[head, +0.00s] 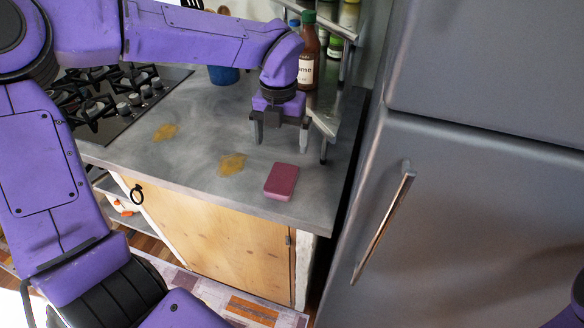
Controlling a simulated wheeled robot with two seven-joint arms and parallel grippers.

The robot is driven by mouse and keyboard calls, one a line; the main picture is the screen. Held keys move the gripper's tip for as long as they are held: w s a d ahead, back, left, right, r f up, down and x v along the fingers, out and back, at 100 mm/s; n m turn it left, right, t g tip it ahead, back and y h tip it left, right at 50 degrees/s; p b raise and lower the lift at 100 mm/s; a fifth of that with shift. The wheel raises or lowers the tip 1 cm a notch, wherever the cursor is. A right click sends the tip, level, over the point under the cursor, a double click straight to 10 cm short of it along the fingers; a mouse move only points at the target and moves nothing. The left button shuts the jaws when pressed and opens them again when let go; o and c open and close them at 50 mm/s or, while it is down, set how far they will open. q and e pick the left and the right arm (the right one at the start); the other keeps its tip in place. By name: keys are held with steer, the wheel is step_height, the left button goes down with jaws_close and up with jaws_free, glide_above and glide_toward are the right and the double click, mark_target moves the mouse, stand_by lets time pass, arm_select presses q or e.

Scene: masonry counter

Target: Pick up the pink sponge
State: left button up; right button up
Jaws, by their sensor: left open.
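The pink sponge (281,181) lies flat on the grey counter (205,185) near its front right corner. My left gripper (281,143) is above the counter, behind the sponge, with its fingers pointing down. Its two fingers are apart and nothing is between them. The sponge is in full view and apart from the gripper. Of my right arm, only a small purple part shows at the lower right edge, and its gripper is out of the picture.
Two yellow-brown stains (232,164) mark the counter left of the sponge. A black gas hob (110,100) is at the left. A sauce bottle (309,60) and a metal rack (327,120) stand behind the gripper. A grey fridge (480,190) rises at the right.

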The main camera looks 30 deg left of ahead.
mark_target(283, 174)
arm_select(q)
steer(key=f, duration=0.3)
steer(key=f+p, duration=0.1)
steer(key=f, duration=0.5)
steer(key=shift+s+d+f+p, duration=0.15)
steer(key=shift+s+d+p, duration=0.1)
steer(key=shift+p, duration=0.15)
steer(key=shift+f, duration=0.45)
steer(key=c, duration=1.1)
